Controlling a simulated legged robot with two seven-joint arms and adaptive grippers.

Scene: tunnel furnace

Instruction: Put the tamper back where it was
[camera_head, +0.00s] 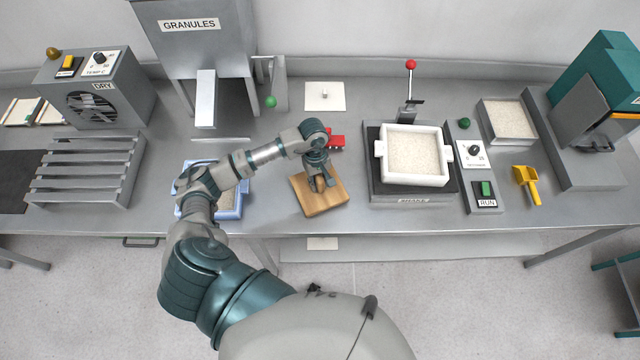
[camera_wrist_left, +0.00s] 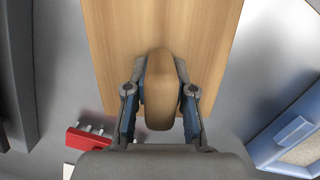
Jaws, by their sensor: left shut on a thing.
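The tamper is a flat square wooden board (camera_head: 332,206) with a rounded brown handle standing on its top. My left gripper (camera_head: 318,180) is over the middle of the board, shut on the handle. In the left wrist view the handle (camera_wrist_left: 160,85) sits between the two fingers (camera_wrist_left: 160,105), and the board fills the upper middle. The board is near the bench's front edge, turned slightly. I cannot tell whether it touches the bench or hangs just above it. My right gripper is not in view.
A blue-rimmed tray (camera_head: 240,209) of granules is left of the board, partly behind my arm. A red pegged piece (camera_head: 337,142) lies behind it. A white tray (camera_head: 413,181) stands on the shaker at right. A white plate with a peg (camera_head: 338,102) lies farther back.

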